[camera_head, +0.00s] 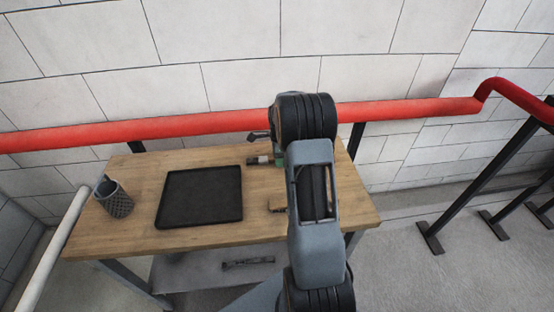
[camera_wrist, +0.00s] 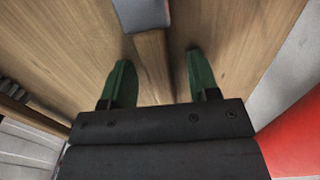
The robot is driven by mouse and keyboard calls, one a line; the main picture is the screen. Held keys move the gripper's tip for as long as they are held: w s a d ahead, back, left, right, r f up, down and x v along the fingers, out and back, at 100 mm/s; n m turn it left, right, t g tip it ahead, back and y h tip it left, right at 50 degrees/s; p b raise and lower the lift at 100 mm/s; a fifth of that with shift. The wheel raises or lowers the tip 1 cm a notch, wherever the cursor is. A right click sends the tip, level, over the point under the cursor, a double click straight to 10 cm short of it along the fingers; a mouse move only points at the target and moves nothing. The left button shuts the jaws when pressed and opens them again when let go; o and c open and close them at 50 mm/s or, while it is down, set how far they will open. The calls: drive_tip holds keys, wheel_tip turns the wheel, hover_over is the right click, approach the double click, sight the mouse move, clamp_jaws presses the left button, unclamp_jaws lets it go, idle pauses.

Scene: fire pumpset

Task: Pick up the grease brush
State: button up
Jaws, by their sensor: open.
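In the wrist view, the two green fingers of my gripper (camera_wrist: 160,80) are apart over the wooden tabletop. A brown wooden strip (camera_wrist: 153,65), which looks like the grease brush's handle, lies between them. A grey block-like part (camera_wrist: 142,14) adjoins it at the top edge and is cut off by the frame. I see no finger contact with the strip. In the head view, my arm hides most of the gripper and the brush area.
The wooden table (camera_head: 130,225) holds a black tray (camera_head: 200,196) and a dark mesh cup (camera_head: 114,198) on the left. A small dark item (camera_head: 259,159) lies near the back edge. A red pipe (camera_head: 200,124) runs along the wall behind. Bare tabletop shows around the tray.

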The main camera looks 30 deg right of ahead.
drive_tip(key=c, duration=1)
drive_tip(key=shift+r, duration=0.15)
drive_tip(key=shift+r, duration=0.55)
drive_tip(key=s+d+r, duration=0.7)
drive_tip(key=s+r, duration=0.4)
drive_tip(key=shift+s+d+r+b, duration=0.35)
drive_tip(key=shift+d, duration=0.05)
